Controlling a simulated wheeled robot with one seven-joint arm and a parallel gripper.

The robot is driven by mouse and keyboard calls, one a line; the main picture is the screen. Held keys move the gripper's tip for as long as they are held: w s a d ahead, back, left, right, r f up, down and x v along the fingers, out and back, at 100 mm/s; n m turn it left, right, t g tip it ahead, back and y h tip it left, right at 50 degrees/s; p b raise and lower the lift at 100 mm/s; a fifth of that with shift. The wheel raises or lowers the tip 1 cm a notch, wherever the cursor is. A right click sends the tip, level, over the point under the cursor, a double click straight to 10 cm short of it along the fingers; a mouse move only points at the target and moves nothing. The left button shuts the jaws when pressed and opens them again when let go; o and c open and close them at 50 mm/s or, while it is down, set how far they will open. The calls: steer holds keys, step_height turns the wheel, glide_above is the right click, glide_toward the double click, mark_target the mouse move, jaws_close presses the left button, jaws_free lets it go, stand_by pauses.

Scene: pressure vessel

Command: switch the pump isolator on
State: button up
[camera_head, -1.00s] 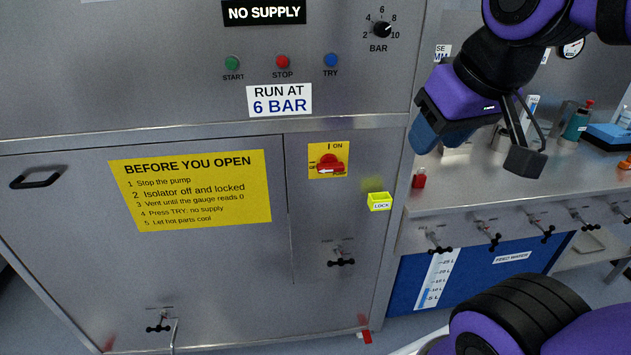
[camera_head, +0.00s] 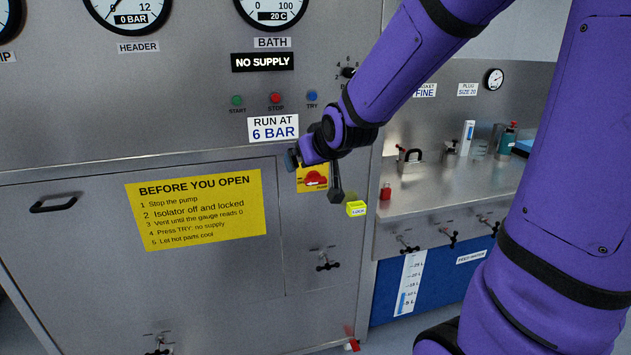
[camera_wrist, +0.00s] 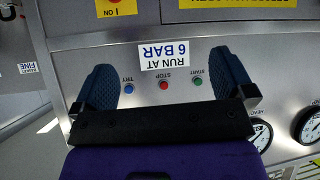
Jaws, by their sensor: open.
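The pump isolator is a red rotary handle (camera_head: 316,183) on a yellow plate (camera_head: 312,187) on the cabinet front. My gripper hides the plate's upper part in the head view. The handle looks horizontal, though its pointer is hard to read. My gripper (camera_head: 291,159) is in front of the panel, above and slightly left of the handle. In the wrist view its blue fingers (camera_wrist: 162,66) are wide apart and empty.
START, STOP and TRY buttons (camera_head: 275,98) are above the isolator, under a "NO SUPPLY" sign (camera_head: 262,62). A yellow lock box (camera_head: 356,209) juts out at lower right. A red padlock-like item (camera_head: 386,192) stands on the steel bench (camera_head: 450,200). Bench valves (camera_head: 408,244) are at right.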

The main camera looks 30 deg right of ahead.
steer(key=w+d+f+t+h, duration=0.1)
steer(key=w+d+f+t, duration=0.3)
steer(key=w+f, duration=0.45)
steer(key=m+t+h, duration=0.3)
glide_toward(317, 181)
steer(key=x, duration=1.1)
steer(key=shift+c, duration=0.5)
steer(key=c, duration=0.8)
